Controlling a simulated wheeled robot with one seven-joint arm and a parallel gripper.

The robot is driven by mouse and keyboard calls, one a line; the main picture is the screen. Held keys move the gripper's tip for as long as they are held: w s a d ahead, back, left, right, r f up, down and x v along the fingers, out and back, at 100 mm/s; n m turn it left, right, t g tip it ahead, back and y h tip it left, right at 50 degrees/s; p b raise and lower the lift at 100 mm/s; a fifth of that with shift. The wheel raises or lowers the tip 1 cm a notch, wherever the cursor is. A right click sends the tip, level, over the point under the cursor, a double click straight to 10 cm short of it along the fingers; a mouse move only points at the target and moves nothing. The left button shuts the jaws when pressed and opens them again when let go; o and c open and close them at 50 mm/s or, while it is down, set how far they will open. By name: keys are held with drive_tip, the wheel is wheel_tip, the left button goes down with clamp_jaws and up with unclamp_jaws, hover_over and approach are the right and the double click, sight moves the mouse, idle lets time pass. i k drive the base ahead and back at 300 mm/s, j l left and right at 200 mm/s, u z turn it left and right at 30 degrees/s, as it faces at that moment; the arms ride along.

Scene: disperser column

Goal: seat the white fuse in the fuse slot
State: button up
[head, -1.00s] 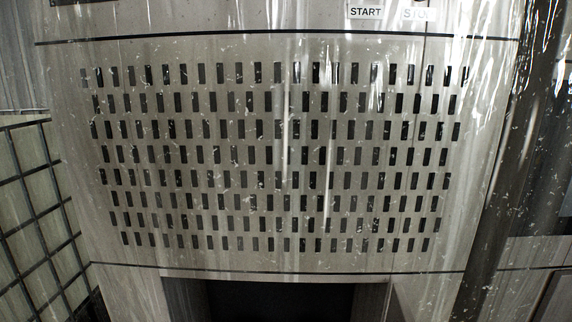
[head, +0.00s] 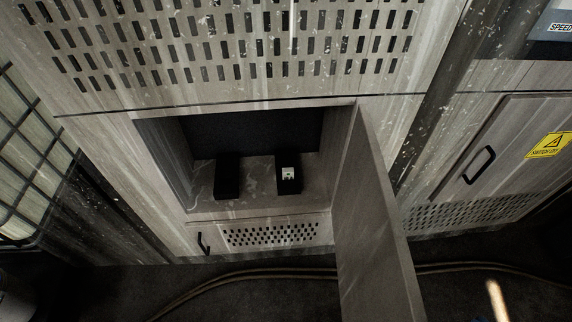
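An open compartment (head: 200,205) shows low in the cabinet in the head view. Two black blocks stand on its floor, a left one (head: 228,178) and a right one (head: 288,187). A small white piece (head: 289,173) shows at the right block; it may be the white fuse, but it is too small to tell how it sits. I cannot make out a fuse slot for certain; the left block shows no white piece. My gripper is not in view.
The compartment's door (head: 375,235) stands open, jutting out on the right. A perforated panel (head: 230,50) is above. Cables (head: 270,275) lie on the dark floor. A closed cabinet door with a yellow sign (head: 549,145) is at right; a grid (head: 20,150) is at left.

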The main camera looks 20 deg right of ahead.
sight(191, 110)
drive_tip(key=k, duration=0.5)
drive_tip(key=i+j+u, duration=0.1)
drive_tip(key=i+u, duration=0.8)
drive_tip(key=i, duration=0.15)
drive_tip(key=i+j+z, duration=0.1)
drive_tip(key=z, duration=0.35)
drive_tip(key=i+j+z, duration=0.2)
drive_tip(key=i+z, duration=0.2)
drive_tip(key=k, duration=0.05)
